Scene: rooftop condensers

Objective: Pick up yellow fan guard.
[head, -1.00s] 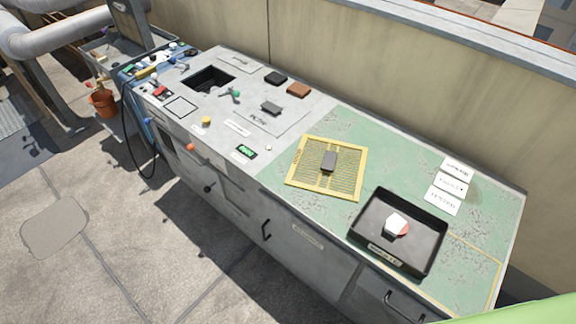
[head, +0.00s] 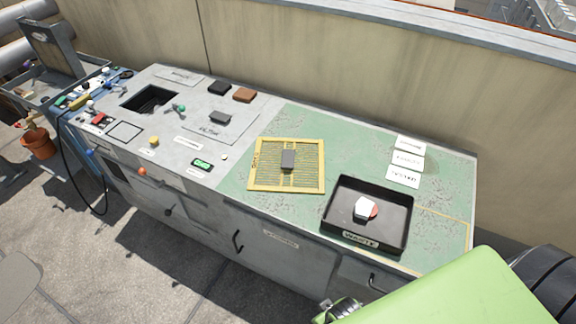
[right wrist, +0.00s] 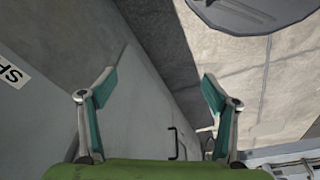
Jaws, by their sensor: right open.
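The yellow fan guard (head: 260,184) is a flat square frame with a slatted grille. It lies on the green part of the bench top in the head view, left of the black tray. A dark grey block (head: 288,159) sits on its middle. My right gripper (right wrist: 158,85) is open and empty in the right wrist view, beside the grey cabinet front and over the concrete floor. The fan guard is not in that view. My left gripper is not in view.
The black waste tray (head: 343,241) holds a white and red piece (head: 366,208). White label cards (head: 404,176) lie behind it. A sunken dark opening (head: 150,98) and small parts are on the bench's left half. A wall (head: 300,70) runs behind the bench (head: 238,122).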

